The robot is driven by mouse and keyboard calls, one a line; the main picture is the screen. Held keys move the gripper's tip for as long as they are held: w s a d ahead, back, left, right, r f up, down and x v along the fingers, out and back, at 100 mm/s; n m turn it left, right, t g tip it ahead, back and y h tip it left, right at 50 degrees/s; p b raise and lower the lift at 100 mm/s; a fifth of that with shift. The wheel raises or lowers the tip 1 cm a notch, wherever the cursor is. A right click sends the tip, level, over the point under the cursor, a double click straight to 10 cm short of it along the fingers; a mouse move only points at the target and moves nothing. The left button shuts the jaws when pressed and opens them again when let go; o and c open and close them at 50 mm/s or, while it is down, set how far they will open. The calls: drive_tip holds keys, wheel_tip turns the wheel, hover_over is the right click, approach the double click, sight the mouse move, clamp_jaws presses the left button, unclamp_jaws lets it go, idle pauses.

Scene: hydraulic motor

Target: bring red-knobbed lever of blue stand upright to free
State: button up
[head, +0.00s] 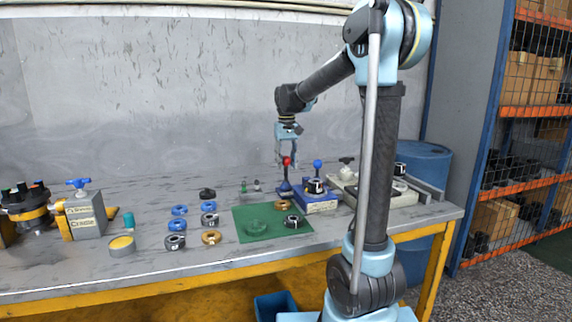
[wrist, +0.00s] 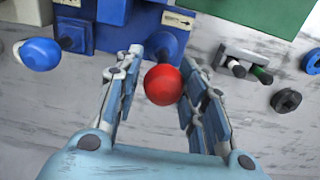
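The blue stand (head: 315,204) sits toward the right of the bench, beside the green mat. Its red-knobbed lever shows its red knob (head: 287,160) on top, and the lever looks close to upright in the head view. In the wrist view the red knob (wrist: 164,84) lies between the two fingers of my gripper (wrist: 158,88), with a visible gap on both sides. My gripper (head: 288,158) is open, above and around the knob, pointing down. The lever's shaft is mostly hidden below the knob in the wrist view.
A blue-knobbed lever (head: 318,164) stands close to the right of the red one. The green mat (head: 245,222) holds ring parts, with more rings to its left. A grey fixture (head: 400,192) is at right.

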drive_tip(key=shift+o, duration=0.5)
drive_tip(key=shift+r, duration=0.1)
drive_tip(key=shift+r, duration=2.9)
